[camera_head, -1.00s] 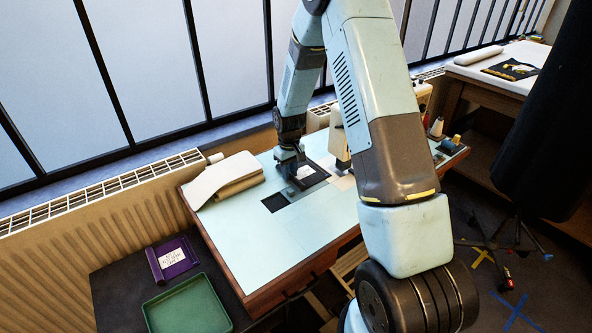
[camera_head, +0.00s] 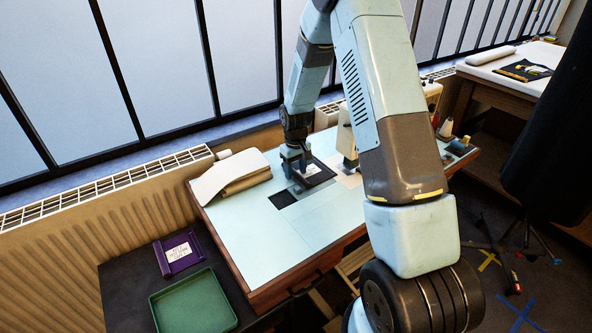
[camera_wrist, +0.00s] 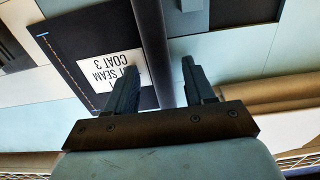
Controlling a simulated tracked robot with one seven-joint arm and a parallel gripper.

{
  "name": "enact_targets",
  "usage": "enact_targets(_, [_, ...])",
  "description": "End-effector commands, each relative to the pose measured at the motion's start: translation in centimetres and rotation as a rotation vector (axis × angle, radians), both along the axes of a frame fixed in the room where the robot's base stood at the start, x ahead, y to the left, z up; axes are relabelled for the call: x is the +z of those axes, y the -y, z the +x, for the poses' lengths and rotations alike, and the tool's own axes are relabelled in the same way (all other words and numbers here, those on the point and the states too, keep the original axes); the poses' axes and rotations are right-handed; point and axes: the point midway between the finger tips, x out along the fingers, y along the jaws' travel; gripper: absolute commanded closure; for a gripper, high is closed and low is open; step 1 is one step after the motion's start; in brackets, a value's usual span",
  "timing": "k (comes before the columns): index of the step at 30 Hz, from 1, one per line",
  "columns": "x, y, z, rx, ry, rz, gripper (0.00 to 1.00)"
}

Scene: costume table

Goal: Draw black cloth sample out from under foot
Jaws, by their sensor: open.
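The black cloth sample (camera_head: 323,177) lies on the pale blue sewing table (camera_head: 237,228), left of the sewing machine (camera_head: 348,141). It carries a white label, readable in part in the wrist view as "SEAM COAT 3" (camera_wrist: 108,72). In the wrist view the black cloth (camera_wrist: 72,36) has a stitched line at one edge and a thick dark roll (camera_wrist: 152,40) at the other. My gripper (camera_wrist: 160,75) is open, its fingers on either side of the roll, apart from it as far as I can tell. The machine's foot is not clearly visible.
A dark square (camera_head: 283,199) is in the tabletop near my gripper. A folded cream and brown cloth (camera_head: 232,176) lies at the left back. A green tray (camera_head: 194,302) and a purple sample (camera_head: 178,253) are on a lower dark surface. Thread spools stand at right.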

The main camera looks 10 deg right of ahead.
Motion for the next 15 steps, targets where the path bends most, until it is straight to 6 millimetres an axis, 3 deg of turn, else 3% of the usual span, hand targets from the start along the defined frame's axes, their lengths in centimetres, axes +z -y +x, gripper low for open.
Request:
enact_targets(5, [1.3,0.0,0.1,0.000,0.001,0.000,0.47])
enact_targets(15, [7.7,0.0,0.2,0.000,0.004,0.000,0.47])
